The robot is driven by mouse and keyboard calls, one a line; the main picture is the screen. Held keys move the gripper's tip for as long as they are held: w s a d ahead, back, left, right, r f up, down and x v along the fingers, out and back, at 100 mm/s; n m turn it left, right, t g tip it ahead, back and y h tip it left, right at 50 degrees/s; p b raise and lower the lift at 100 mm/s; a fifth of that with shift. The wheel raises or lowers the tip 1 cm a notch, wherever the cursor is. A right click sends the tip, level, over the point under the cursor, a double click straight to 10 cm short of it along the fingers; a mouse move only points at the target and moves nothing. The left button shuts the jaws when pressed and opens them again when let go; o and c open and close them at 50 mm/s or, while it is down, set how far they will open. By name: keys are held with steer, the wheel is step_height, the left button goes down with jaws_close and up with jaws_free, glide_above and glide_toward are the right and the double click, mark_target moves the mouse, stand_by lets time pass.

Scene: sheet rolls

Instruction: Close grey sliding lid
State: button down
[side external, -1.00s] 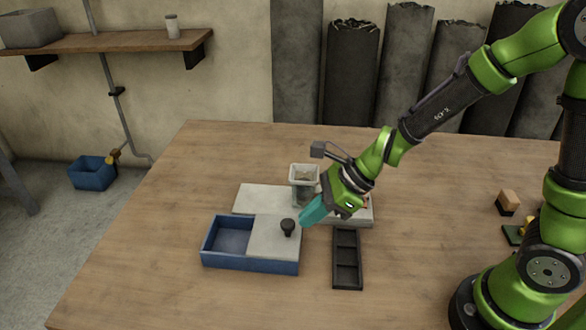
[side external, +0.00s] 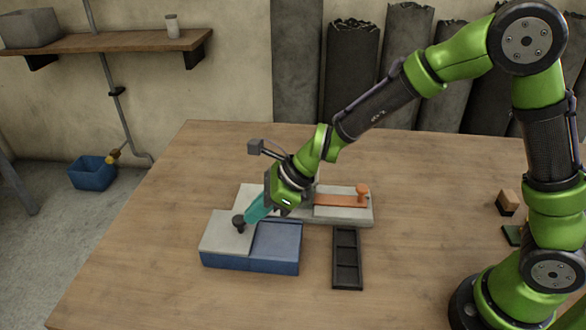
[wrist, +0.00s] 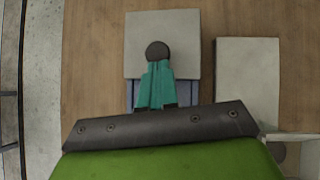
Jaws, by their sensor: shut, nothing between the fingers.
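The blue box (side external: 250,263) sits on the wooden table. Its grey sliding lid (side external: 220,234) covers the left part, and the right part is open. A dark round knob (side external: 238,223) stands on the lid near its right edge. My gripper (side external: 250,214) has teal fingers, shut with nothing between them. The fingertips are at the right side of the knob, appearing to touch it. In the wrist view, the knob (wrist: 158,50) is directly in front of the fingertips, with the grey lid (wrist: 140,28) around it. The fingers and wrist hide much of the open part there.
A grey slab (side external: 335,217) with an orange strip and handle (side external: 361,191) lies behind the box, partly hidden by my gripper. A black compartment tray (side external: 346,258) lies to the right of the box. The table left of the box is clear.

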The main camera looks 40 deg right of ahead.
steer(key=shift+w+a, duration=0.2)
steer(key=s+d+r+n+t+h, duration=0.1)
steer(key=s+d+r+n+h, duration=0.1)
steer(key=s+d+r+n, duration=0.5)
steer(key=s+d+r+n+t+h, duration=0.1)
steer(key=s+d+r+n+h, duration=0.1)
steer(key=s+d+r+n, duration=0.6)
steer(key=s+d+n, duration=0.4)
steer(key=d+n, duration=0.1)
steer(key=n, duration=0.1)
steer(key=shift+s+r, duration=0.3)
